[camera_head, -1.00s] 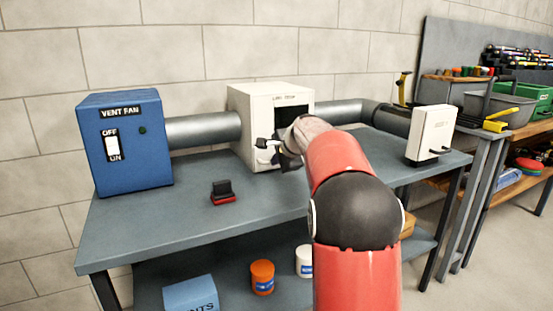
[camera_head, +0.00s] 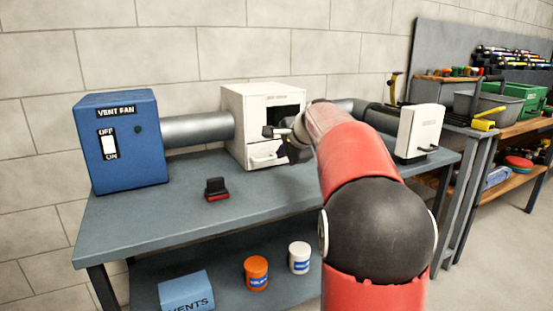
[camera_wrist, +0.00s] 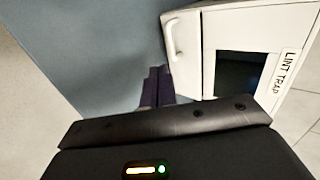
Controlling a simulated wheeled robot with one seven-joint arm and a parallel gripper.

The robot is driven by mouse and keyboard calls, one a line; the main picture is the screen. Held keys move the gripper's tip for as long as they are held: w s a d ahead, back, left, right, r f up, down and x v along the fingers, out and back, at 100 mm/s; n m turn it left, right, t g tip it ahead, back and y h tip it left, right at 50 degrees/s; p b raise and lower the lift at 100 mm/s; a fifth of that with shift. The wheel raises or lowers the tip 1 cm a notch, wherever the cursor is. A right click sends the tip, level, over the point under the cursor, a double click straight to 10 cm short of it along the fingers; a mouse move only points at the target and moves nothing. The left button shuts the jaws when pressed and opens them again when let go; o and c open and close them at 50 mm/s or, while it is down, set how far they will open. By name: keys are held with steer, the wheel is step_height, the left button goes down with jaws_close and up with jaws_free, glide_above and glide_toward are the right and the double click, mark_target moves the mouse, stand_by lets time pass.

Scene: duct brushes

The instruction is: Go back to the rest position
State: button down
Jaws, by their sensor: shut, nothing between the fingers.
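My gripper (camera_head: 294,154) is shut and empty. It hangs in front of the white lint trap box (camera_head: 232,120), over the grey bench, and partly hides the box's front. The wrist view shows its dark fingers (camera_wrist: 157,84) together, beside the box's drawer handle (camera_wrist: 174,37) with a gap between them. The lint trap (camera_wrist: 290,75) has a dark square window in its front and a white drawer face (camera_head: 266,155) below it. I cannot tell whether the drawer is fully closed.
The blue vent fan box (camera_head: 110,160) stands at the left, joined by a grey duct. A small black-and-red block (camera_head: 217,189) lies on the bench (camera_head: 150,215). A white box (camera_head: 420,130) stands at the right end. Orange (camera_head: 256,272) and white (camera_head: 299,257) jars sit below.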

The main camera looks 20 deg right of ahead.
steer(key=s+a+f+n+g, duration=0.15)
steer(key=s+a+n, duration=0.25)
steer(key=s+a, duration=0.45)
steer(key=s+a+f+n+g, duration=0.15)
steer(key=s+a+n, duration=0.35)
steer(key=s, duration=0.6)
steer(key=s+a+f+n, duration=0.2)
steer(key=s+f+n, duration=0.2)
steer(key=s+f, duration=0.2)
steer(key=s+a+f+n+g, duration=0.1)
steer(key=s+f+n, duration=0.3)
steer(key=s, duration=0.7)
step_height(320, 180, down, 2)
steer(key=shift+a+f+g+h, duration=0.15)
steer(key=shift+a+g+h, duration=0.15)
steer(key=shift+a, duration=0.55)
